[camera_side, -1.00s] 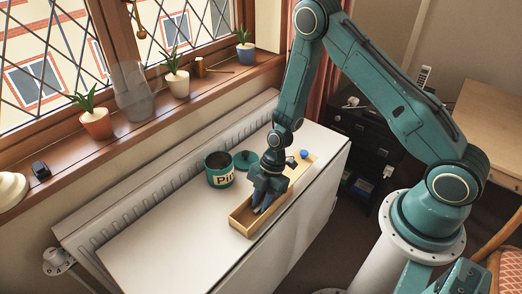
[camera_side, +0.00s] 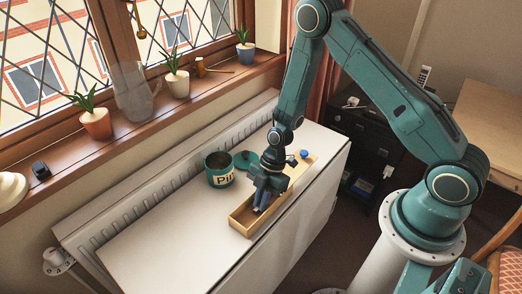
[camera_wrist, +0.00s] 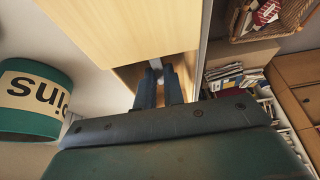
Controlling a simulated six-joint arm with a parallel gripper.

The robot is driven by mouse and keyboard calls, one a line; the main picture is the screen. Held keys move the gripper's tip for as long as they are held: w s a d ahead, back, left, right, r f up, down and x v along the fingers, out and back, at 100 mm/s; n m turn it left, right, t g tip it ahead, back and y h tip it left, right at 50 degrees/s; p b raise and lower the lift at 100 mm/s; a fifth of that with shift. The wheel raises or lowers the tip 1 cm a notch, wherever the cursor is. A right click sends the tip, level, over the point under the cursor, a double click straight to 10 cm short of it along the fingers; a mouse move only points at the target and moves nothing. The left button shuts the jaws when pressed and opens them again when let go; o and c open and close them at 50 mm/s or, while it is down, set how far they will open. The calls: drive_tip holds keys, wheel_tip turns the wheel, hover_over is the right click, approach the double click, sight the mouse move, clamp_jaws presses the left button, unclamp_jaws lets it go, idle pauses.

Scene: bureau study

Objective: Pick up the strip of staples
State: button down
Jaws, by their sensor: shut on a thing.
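My gripper (camera_side: 260,207) points down into the open end of a long narrow wooden box (camera_side: 241,228) on the white surface. In the wrist view the two dark blue fingers (camera_wrist: 157,72) are close together. A small pale grey piece (camera_wrist: 156,63) shows between their tips, which looks like the strip of staples. Most of it is hidden by the fingers and the box. In the side view the strip cannot be made out.
A green tin marked for pins (camera_side: 220,172) stands open left of the box, with its round green lid (camera_side: 246,160) beside it. A small blue object (camera_side: 304,154) is at the box's far end. Potted plants line the windowsill. The white surface (camera_side: 160,235) is clear at the front left.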

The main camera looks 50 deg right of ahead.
wheel_tip(320, 180, up, 20)
drive_tip(key=shift+f, duration=0.25)
idle(0.6)
idle(0.5)
